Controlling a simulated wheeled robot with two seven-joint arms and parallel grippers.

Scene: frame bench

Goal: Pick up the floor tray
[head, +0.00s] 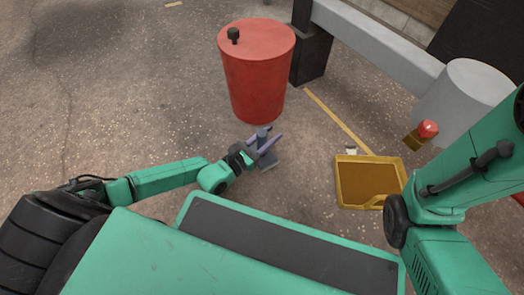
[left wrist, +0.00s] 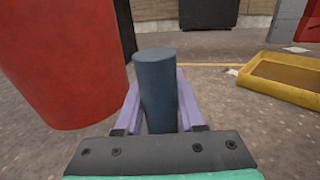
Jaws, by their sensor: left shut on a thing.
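The floor tray (head: 370,182) is a shallow yellow tray lying flat on the floor, right of centre in the head view. It also shows at the right edge of the left wrist view (left wrist: 285,75), partly cut off. My left gripper (head: 266,145) has purple fingers and is shut on a blue-grey cylinder (left wrist: 157,90), which stands upright between the fingers. The gripper is left of the tray and apart from it. My right arm comes in at the right of the head view, close to the tray, but its gripper is not visible.
A red drum (head: 257,75) stands just behind my left gripper. A grey cylinder (head: 462,105) and a small red-topped object (head: 425,130) are at the right. A grey beam (head: 375,40) runs across the back. Floor lies clear between gripper and tray.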

